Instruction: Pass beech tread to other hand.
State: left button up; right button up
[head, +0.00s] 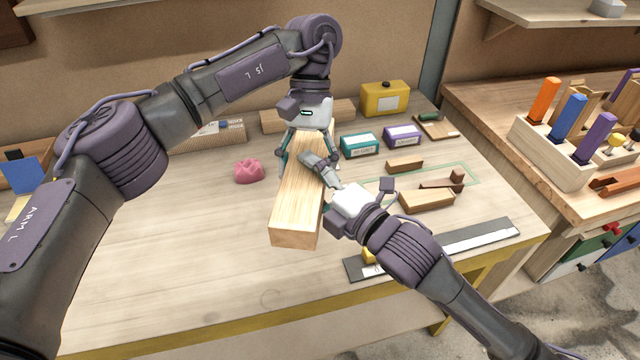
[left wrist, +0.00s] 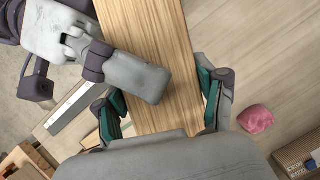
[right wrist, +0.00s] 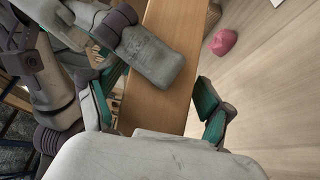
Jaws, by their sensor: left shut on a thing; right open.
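The beech tread (head: 296,205) is a long pale wooden block. It points from under my left gripper toward the bench's front edge. My left gripper (head: 305,158) comes down from above and is shut on the tread, with one finger on each side; the left wrist view shows the wood (left wrist: 158,50) between its fingers. My right gripper (head: 318,168) reaches in from the lower right, and a grey part of it lies across the tread's face. In the right wrist view its fingers (right wrist: 155,95) are apart, with the tread (right wrist: 172,65) between them. Contact there cannot be told.
A pink object (head: 249,170) lies left of the tread. Teal (head: 360,145) and purple (head: 402,136) boxes, a yellow container (head: 385,99) and small wood pieces (head: 426,201) are to the right. A dark-edged ruler (head: 480,236) lies near the front. The bench's left front is clear.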

pick_arm(q)
jog(key=shift+r, duration=0.1)
pick_arm(e)
jog(key=shift+f, duration=0.1)
grip_shut()
pick_arm(q)
jog(key=o, duration=1.8)
pick_arm(e)
jog(key=shift+r, duration=0.2)
pick_arm(q)
jog(key=shift+o, duration=0.2)
